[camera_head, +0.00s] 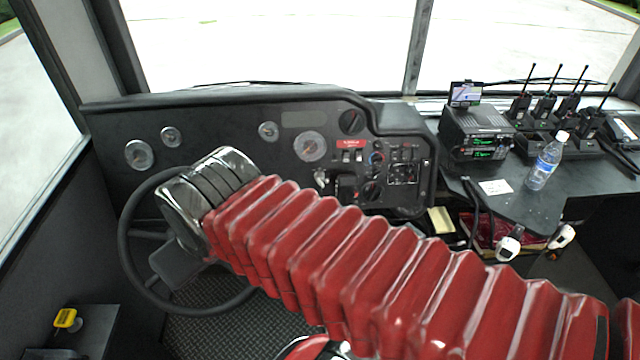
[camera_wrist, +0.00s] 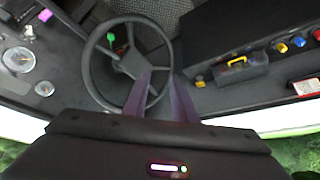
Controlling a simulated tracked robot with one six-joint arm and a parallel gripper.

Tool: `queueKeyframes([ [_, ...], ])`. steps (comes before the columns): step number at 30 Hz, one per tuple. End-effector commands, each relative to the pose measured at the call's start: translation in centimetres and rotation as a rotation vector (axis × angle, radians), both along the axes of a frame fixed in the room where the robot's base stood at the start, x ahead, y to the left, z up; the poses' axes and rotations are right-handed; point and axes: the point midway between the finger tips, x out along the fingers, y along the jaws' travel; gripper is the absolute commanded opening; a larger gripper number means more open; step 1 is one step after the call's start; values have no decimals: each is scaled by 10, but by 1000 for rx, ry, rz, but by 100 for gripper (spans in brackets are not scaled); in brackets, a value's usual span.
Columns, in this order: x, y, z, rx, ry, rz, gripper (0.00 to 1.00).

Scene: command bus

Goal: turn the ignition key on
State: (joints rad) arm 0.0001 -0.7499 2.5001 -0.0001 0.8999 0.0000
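The dashboard (camera_head: 240,120) runs across the head view behind my red-sleeved arm. A small silvery piece (camera_head: 320,178) on its panel, below the large gauge, may be the ignition key; it is too small to be sure, and its turn position cannot be told. My gripper is hidden from the head view behind my arm's end. In the wrist view my gripper (camera_wrist: 161,76) shows two purple fingers apart, with nothing seen between them. It points toward the steering wheel (camera_wrist: 88,62), with the dashboard off to the left, away from the fingers.
The steering wheel (camera_head: 125,235) stands behind and below my arm's end. Radios (camera_head: 477,135), a water bottle (camera_head: 546,162) and several handheld radios (camera_head: 545,108) sit on the right counter. A yellow-handled item (camera_head: 66,318) is at lower left. The windshield spans the back.

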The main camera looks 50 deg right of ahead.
Motion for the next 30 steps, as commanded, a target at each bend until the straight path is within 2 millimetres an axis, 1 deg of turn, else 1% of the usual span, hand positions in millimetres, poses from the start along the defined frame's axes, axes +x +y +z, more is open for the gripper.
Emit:
queueKeyframes([
  [10, 0, 0, 0, 0, 1, -1, 25],
  [14, 1, -6, -4, 0, 15, -19, 25],
  [17, 3, -16, -12, 1, 46, -57, 25],
  [20, 5, -30, -27, 2, 95, -106, 25],
  [30, 10, -97, -87, 9, 259, -287, 25],
])
